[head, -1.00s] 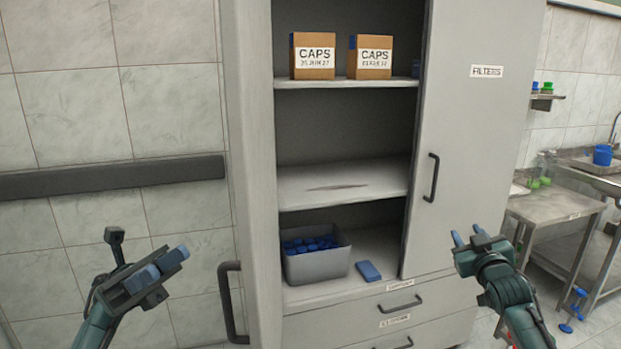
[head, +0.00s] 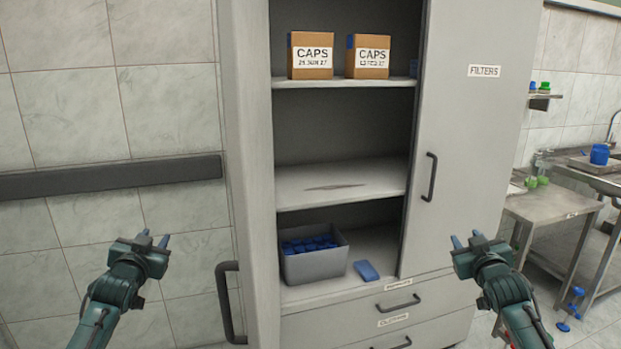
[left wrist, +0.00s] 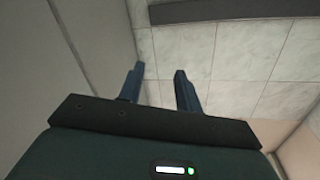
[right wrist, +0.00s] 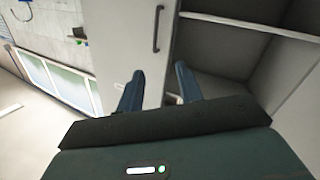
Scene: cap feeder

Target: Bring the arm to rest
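My left gripper (head: 154,239) hangs in free air in front of the tiled wall, left of the cabinet. Its two blue fingers stand apart with nothing between them, also in the left wrist view (left wrist: 158,88). My right gripper (head: 466,240) is in front of the cabinet's right door, apart from it. Its fingers are spread and empty, as the right wrist view (right wrist: 158,88) shows too.
The cabinet's left door (head: 246,180) stands open near my left gripper. Inside are two CAPS boxes (head: 310,55) (head: 368,57), a grey bin (head: 318,265) of blue caps and a blue item (head: 366,271). A steel table (head: 555,203) stands at right.

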